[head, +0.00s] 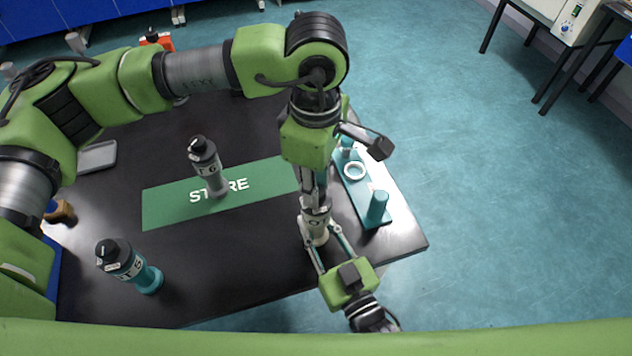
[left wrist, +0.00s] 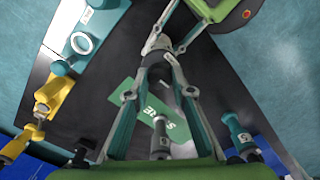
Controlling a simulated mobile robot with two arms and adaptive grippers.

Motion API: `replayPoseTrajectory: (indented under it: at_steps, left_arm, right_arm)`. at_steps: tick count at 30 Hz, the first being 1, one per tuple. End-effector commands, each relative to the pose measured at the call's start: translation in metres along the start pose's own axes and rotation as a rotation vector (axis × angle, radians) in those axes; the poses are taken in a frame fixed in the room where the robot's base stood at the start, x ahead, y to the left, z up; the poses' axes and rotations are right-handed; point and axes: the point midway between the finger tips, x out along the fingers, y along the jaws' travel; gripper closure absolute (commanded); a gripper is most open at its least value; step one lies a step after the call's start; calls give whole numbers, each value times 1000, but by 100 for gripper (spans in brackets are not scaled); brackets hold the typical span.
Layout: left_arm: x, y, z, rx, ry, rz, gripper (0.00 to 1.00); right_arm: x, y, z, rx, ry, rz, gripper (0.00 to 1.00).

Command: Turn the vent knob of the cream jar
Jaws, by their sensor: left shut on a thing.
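The cream jar (head: 316,230) stands upright near the right front of the dark table, partly hidden by both grippers. It also shows in the left wrist view (left wrist: 157,46). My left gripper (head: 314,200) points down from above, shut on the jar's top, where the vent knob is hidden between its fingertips. My right gripper (head: 322,242) comes in from the front edge, its two fingers on either side of the jar's body, apparently shut on it.
A teal tray (head: 378,215) with a white ring and teal posts lies right of the jar. A green STORE mat (head: 160,208) bears a grey jar (head: 207,170). A teal-based dark jar (head: 130,266) stands front left. A grey tray (head: 97,157) lies far left. Table between them is bare.

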Motion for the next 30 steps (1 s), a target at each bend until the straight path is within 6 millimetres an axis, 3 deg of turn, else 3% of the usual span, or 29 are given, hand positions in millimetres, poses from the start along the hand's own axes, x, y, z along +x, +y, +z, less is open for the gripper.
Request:
replayPoseTrajectory:
  at_steps: [9, 24, 25, 26, 30]
  left_arm:
    - [0, 0, -1, 99, 2, 0, 99]
    - [0, 0, -1, 114, 2, 1, 99]
    - [0, 0, -1, 114, 2, 1, 70]
    - [0, 0, -1, 114, 2, 1, 62]
    - [0, 0, 0, 113, 1, 1, 60]
  right_arm:
    - [0, 0, 1, 0, -2, 0, 100]
    - [0, 0, 1, 0, -2, 0, 100]
    - [0, 0, 1, 0, -2, 0, 100]
    - [0, 0, 1, 0, -2, 0, 100]
    - [0, 0, 1, 0, -2, 0, 100]
